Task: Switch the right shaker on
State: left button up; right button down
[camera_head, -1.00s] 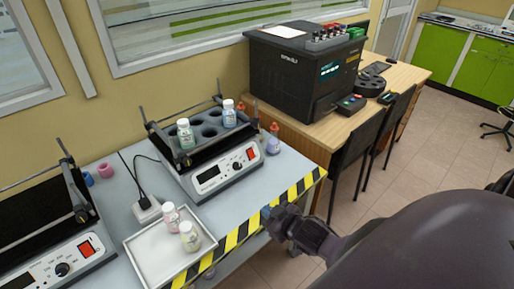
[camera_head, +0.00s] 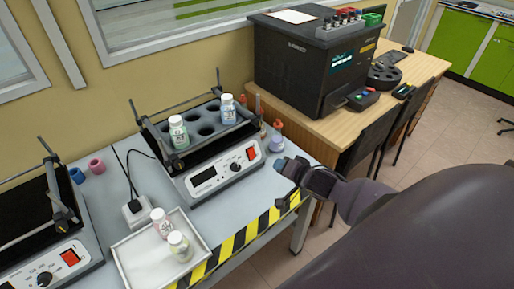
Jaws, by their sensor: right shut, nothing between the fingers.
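The right shaker (camera_head: 226,170) stands on the grey table. Its front panel has a dark display, a black knob (camera_head: 236,166) and a red switch (camera_head: 251,154) at the right end. Two bottles, a green-white one (camera_head: 178,133) and a blue-white one (camera_head: 228,109), sit in its rack. My right gripper (camera_head: 284,164) is shut and empty, to the right of the red switch and apart from it, over the table's right edge. Whether the switch is on or off is too small to tell. My left gripper is not in view.
A second shaker (camera_head: 45,273) stands at the left. A white tray (camera_head: 133,263) with two bottles lies in front. A small bottle (camera_head: 277,138) with an orange top stands beside the right shaker, near my gripper. A black machine (camera_head: 300,65) sits on the wooden desk.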

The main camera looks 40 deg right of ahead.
aim_at(251, 150)
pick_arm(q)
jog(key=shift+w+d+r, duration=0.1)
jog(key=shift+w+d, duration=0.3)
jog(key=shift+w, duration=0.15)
pick_arm(e)
jog(key=m, duration=0.7)
jog(key=shift+w+d+f, duration=0.15)
jog(key=shift+w+d, duration=0.15)
jog(key=shift+d, duration=0.1)
jog(key=b+x, duration=0.1)
jog(key=x, duration=1.1)
jog(key=shift+w+f, duration=0.15)
jog(key=shift+w, duration=0.2)
jog(key=shift+w+a+f, duration=0.1)
jog(key=shift+w+f, duration=0.1)
jog(key=shift+w, duration=0.35)
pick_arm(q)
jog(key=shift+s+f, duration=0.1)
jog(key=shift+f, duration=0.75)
pick_arm(e)
jog(key=shift+w, duration=0.1)
